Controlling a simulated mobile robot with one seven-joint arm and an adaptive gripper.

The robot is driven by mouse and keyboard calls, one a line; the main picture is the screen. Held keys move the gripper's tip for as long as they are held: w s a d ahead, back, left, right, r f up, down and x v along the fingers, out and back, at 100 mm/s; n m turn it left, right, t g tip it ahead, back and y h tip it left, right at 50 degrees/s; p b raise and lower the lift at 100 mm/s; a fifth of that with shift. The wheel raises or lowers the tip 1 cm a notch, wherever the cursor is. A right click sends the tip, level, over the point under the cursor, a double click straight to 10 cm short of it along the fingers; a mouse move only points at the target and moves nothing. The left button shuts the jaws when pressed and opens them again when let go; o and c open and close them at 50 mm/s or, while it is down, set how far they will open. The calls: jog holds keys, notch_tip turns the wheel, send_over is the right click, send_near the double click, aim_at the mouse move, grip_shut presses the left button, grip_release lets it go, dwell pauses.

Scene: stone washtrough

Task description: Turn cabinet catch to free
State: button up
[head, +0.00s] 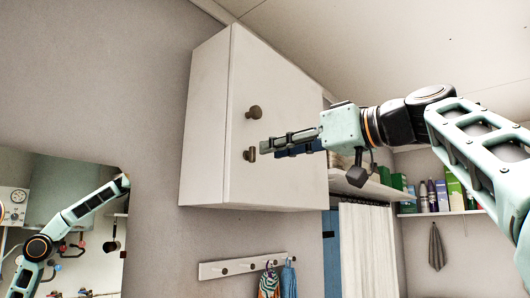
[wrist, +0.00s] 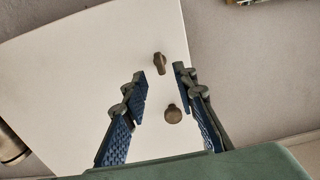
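The white wall cabinet (head: 285,120) is shut. Its small brownish catch (head: 250,154) sits on the door below a round knob (head: 254,112). The catch looks roughly upright in the head view. In the wrist view the catch (wrist: 159,62) is a short, slightly tilted bar just beyond the fingertips, with the round knob (wrist: 173,114) nearer the picture's bottom. My gripper (head: 270,149) is in front of the door, just right of the catch. In the wrist view my gripper (wrist: 159,80) is open and empty, its two fingers apart. I see no contact with the catch.
A shelf with bottles and boxes (head: 440,212) stands at the right. A hook rail (head: 243,265) with cloths hangs below the cabinet. A white curtain (head: 367,250) hangs beside it. A mirror (head: 62,220) at the lower left reflects my arm.

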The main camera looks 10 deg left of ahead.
jog(key=v, duration=0.7)
dwell(0.3)
